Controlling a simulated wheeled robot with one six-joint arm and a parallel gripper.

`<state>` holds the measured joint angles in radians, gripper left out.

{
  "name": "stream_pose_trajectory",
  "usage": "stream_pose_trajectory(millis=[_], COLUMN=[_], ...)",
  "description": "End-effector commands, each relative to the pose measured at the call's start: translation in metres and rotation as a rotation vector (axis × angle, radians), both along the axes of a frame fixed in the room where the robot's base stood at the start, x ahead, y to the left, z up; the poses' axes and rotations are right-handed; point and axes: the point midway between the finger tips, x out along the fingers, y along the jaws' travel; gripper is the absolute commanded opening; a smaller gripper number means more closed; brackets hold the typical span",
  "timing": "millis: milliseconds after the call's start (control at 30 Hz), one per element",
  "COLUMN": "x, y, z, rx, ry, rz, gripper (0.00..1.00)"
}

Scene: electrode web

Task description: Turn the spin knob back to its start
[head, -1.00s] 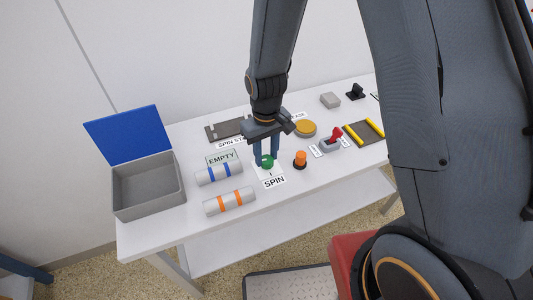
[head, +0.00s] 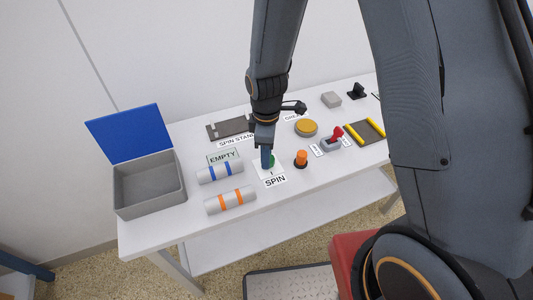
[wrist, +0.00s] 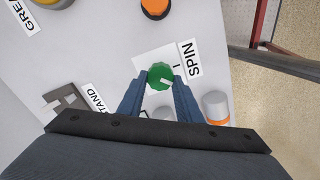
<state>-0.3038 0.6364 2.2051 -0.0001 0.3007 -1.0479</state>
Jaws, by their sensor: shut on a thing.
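The green spin knob (wrist: 158,73) sits on a white plate beside the SPIN label (wrist: 189,59). A pale line on its top points roughly towards the label side, a little off the dark tick on the plate. My gripper (wrist: 160,82) points down, with its two blue fingers on either side of the knob, shut on it. In the head view my gripper (head: 267,160) is seen edge-on and hides most of the knob (head: 273,161).
An orange button (head: 301,156) stands just right of the knob. Two grey cylinders, one blue-banded (head: 220,172) and one orange-banded (head: 230,201), lie to the left. A grey bin (head: 148,190) with a blue lid is further left. A red-handled switch (head: 333,138) is to the right.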

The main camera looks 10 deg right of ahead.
Motion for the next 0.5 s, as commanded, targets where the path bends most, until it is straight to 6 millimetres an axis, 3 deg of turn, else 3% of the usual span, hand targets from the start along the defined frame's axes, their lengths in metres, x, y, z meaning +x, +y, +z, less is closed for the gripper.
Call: stream_pose_trajectory(millis=[500], x=[-0.0003], y=[0.0004], z=[0.0013], rx=[0.001], ry=[-0.004], rz=[0.474], gripper=[0.09])
